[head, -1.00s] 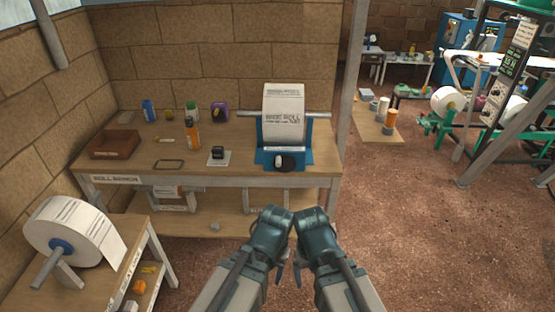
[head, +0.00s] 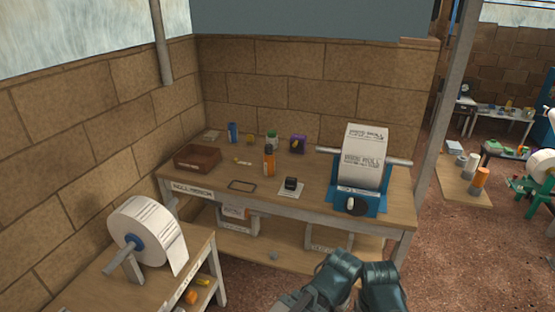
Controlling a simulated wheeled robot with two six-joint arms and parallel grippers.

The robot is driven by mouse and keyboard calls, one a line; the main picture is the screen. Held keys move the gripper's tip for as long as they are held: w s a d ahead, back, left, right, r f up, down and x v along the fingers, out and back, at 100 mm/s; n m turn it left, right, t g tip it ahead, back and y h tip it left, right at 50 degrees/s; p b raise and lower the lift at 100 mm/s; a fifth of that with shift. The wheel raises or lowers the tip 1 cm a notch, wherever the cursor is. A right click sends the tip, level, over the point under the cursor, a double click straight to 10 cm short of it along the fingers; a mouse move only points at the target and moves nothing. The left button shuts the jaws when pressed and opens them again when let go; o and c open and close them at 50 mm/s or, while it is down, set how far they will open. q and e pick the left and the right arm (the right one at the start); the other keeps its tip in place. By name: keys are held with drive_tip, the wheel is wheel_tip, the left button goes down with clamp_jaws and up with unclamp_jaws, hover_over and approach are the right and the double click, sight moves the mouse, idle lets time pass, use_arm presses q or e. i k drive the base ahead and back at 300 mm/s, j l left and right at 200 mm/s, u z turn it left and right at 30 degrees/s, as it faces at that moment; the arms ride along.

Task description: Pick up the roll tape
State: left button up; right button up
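No roll of tape stands out for certain. A small purple object (head: 298,144) with a yellowish centre stands at the back of the wooden bench (head: 215,186); it may be a tape roll or dispenser. A small yellow object (head: 250,139) lies left of it, too small to name. A large white paper roll (head: 364,158) hangs on a bar in a blue stand at the bench's right. Another large paper roll (head: 146,232) sits on a spindle at the left table. Teal parts of my two arms show at the bottom, well short of the purple object; no fingertips can be made out.
The bench also holds a brown tray (head: 198,157), an orange bottle (head: 269,160), a blue can (head: 232,132), a dark frame (head: 242,185) and a black stamp-like block (head: 291,184). A grey post (head: 447,110) stands at the right. Open floor (head: 438,270) lies right of the bench.

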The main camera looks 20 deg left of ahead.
sight(235, 161)
drive_tip(key=u, duration=0.9)
drive_tip(key=i+u, duration=0.4)
drive_tip(key=i+l, duration=0.2)
drive_tip(key=i, duration=0.25)
drive_tip(key=i+l, duration=0.2)
drive_tip(key=i, duration=0.25)
drive_tip(key=i+l, duration=0.4)
